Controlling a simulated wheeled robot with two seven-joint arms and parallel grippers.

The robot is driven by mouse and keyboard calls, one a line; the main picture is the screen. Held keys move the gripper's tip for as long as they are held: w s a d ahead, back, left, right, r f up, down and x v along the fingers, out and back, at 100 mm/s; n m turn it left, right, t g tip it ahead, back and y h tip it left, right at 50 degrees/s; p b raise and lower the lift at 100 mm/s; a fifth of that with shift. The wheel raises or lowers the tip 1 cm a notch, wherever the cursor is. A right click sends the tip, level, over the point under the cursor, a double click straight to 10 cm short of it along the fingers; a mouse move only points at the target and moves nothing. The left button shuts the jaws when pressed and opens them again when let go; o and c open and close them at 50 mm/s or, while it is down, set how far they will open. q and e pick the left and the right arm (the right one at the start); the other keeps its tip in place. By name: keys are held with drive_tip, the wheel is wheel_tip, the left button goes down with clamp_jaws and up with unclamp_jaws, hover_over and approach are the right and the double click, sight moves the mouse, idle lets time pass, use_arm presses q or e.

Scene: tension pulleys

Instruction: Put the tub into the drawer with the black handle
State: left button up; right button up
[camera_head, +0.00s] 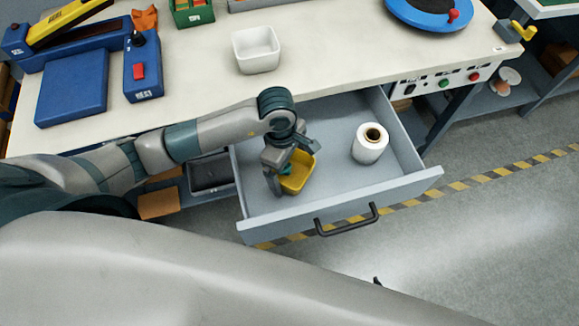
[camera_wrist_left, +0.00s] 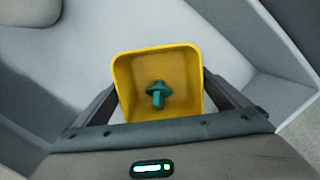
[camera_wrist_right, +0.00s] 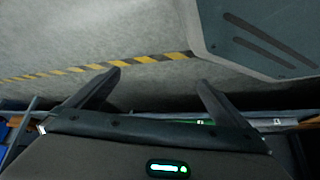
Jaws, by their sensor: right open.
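The yellow tub (camera_head: 297,178) is inside the open drawer (camera_head: 330,110), towards its left side, below the drawer's rim. The drawer's black handle (camera_head: 347,220) is on its front. My left gripper (camera_head: 287,172) reaches down over the tub. In the left wrist view, its fingers press on two opposite sides of the tub (camera_wrist_left: 180,72), and a small teal piece (camera_wrist_left: 158,93) lies inside. I cannot tell whether the tub's base touches the drawer floor. My right gripper (camera_wrist_right: 160,80) is open and empty, over the floor in the right wrist view.
A white paper roll (camera_head: 368,148) stands in the drawer, right of the tub. On the worktop (camera_head: 200,85) are a white tub (camera_head: 256,50), a blue box with a red switch (camera_head: 142,68) and a blue turntable (camera_head: 425,12). Grey floor is free to the right.

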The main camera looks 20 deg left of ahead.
idle(0.3)
use_arm(q)
drive_tip(key=shift+r, duration=0.15)
drive_tip(key=shift+w+r, duration=0.1)
drive_tip(key=shift+r, duration=0.45)
drive_tip(key=r, duration=0.2)
drive_tip(key=r+b, duration=0.1)
drive_tip(key=r, duration=0.2)
drive_tip(key=a+r, duration=0.1)
drive_tip(key=r, duration=0.1)
drive_tip(key=shift+w+r, duration=0.1)
drive_tip(key=shift+r, duration=0.05)
drive_tip(key=shift+a+r+b, duration=0.2)
drive_tip(key=shift+r+b, duration=0.25)
drive_tip(key=shift+r, duration=1.35)
use_arm(e)
drive_tip(key=shift+w+a+r, duration=0.1)
drive_tip(key=shift+w+a, duration=0.05)
drive_tip(key=shift+w, duration=0.4)
drive_tip(key=shift+w+a+r, duration=0.1)
drive_tip(key=shift+w+a, duration=0.05)
drive_tip(key=shift+w, duration=0.35)
drive_tip(key=shift+w+r, duration=0.15)
